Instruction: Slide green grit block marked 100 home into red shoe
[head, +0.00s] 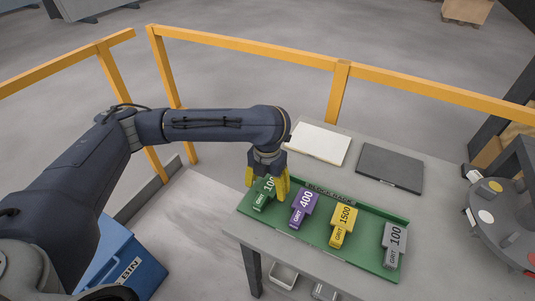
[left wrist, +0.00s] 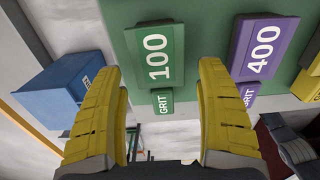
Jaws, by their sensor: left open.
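The green block marked 100 (head: 262,202) lies at the left end of the green block rack. It also shows in the left wrist view (left wrist: 155,62) with its GRIT label. My left gripper (head: 267,190) is open over it, yellow fingers pointing down on either side of it in the head view. In the left wrist view my left gripper (left wrist: 160,75) has its fingers spread with nothing held between them; I cannot tell whether they touch the block. I cannot make out a red shoe clearly; a small red patch (head: 530,258) shows at the right edge. My right gripper is not in view.
The rack (head: 322,240) also holds a purple 400 block (head: 303,205), a yellow 1500 block (head: 343,225) and a grey 100 block (head: 394,243). A white pad (head: 318,143) and a dark pad (head: 390,168) lie behind. A round grey fixture (head: 505,228) stands right; a blue bin (head: 130,265) left.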

